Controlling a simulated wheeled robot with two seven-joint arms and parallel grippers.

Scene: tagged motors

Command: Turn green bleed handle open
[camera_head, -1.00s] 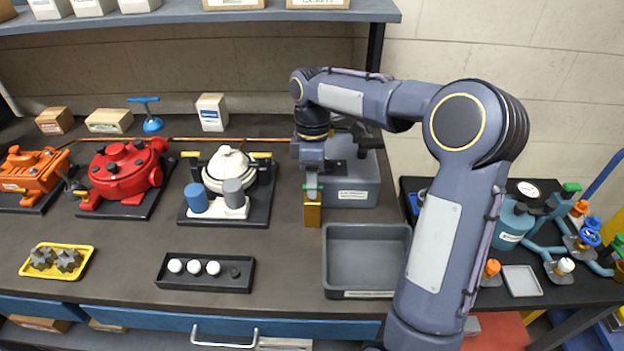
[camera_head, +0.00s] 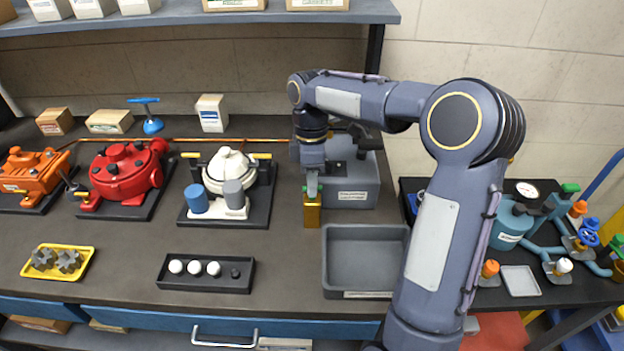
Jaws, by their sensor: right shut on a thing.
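A brass block (camera_head: 312,213) stands on the bench in front of a grey box. A small green handle (camera_head: 305,190) shows at its top, mostly hidden by my gripper. My right gripper (camera_head: 312,192) points down from above and is shut on this green handle. The fingertips are small, and the handle's exact angle is hard to tell. My left gripper is not in view.
The grey labelled box (camera_head: 352,190) stands close behind and right of the block. An empty grey tray (camera_head: 367,228) is in front. A white motor (camera_head: 229,170) is to the left. A piped valve rig (camera_head: 511,227) stands at right.

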